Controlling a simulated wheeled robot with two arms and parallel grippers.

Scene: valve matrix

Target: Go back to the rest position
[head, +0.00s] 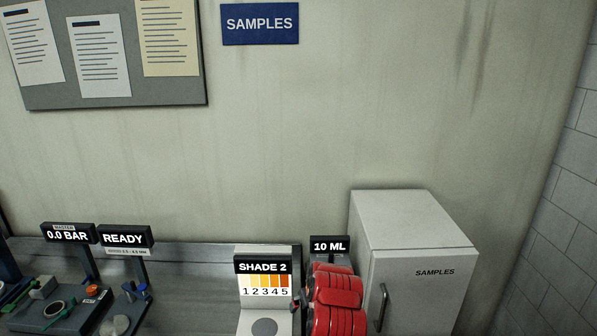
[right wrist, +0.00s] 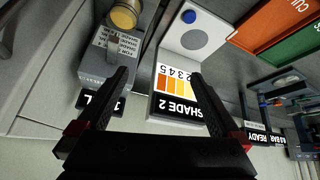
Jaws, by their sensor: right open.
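My right gripper (right wrist: 160,78) is open in the right wrist view, its two black fingers apart with nothing between them. Behind the gap lies the SHADE 2 stand (right wrist: 176,94), seen upside down; I cannot tell how far off it is. In the head view my red right arm stands at the bottom, between the SHADE 2 stand (head: 263,265) and the white SAMPLES cabinet (head: 420,225), in front of the 10 ML sign (head: 330,246). Its fingers are mostly hidden there. My left gripper is in neither view.
A grey unit with a brass cylinder (right wrist: 124,15) is beside the stand in the wrist view. Orange (right wrist: 275,22) and green (right wrist: 296,46) panels lie opposite. The 0.0 BAR (head: 68,235) and READY (head: 125,238) signs stand left.

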